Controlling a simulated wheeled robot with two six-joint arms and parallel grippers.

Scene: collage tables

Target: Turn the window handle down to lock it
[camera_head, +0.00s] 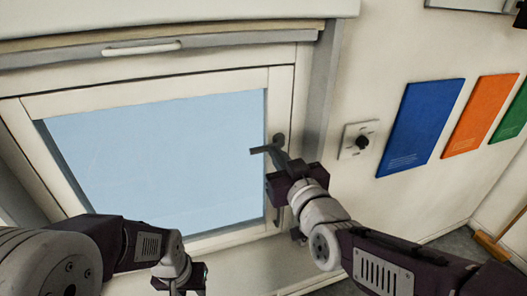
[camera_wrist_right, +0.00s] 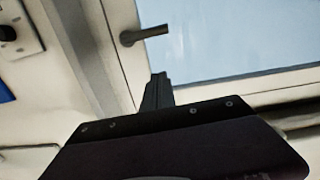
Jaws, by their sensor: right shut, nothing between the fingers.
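The window handle (camera_head: 259,150) is a dark grey lever on the right side of the window frame. It lies roughly level, its free end pointing left over the glass in the head view. It also shows in the right wrist view (camera_wrist_right: 146,35), pointing right. My right gripper (camera_head: 281,158) is shut and empty, its fingertips close to the handle's pivot end. In the right wrist view its fingers (camera_wrist_right: 157,90) appear apart from the lever; contact cannot be told from the head view. My left gripper (camera_head: 182,275) is low at the left, its fingers unclear.
The window (camera_head: 160,150) has a pale frame and light blue glass. A wall switch with a black knob (camera_head: 361,142) is right of the handle. Blue (camera_head: 420,125), orange (camera_head: 480,115) and green (camera_head: 511,115) panels hang further right. A rail (camera_head: 142,48) runs above the glass.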

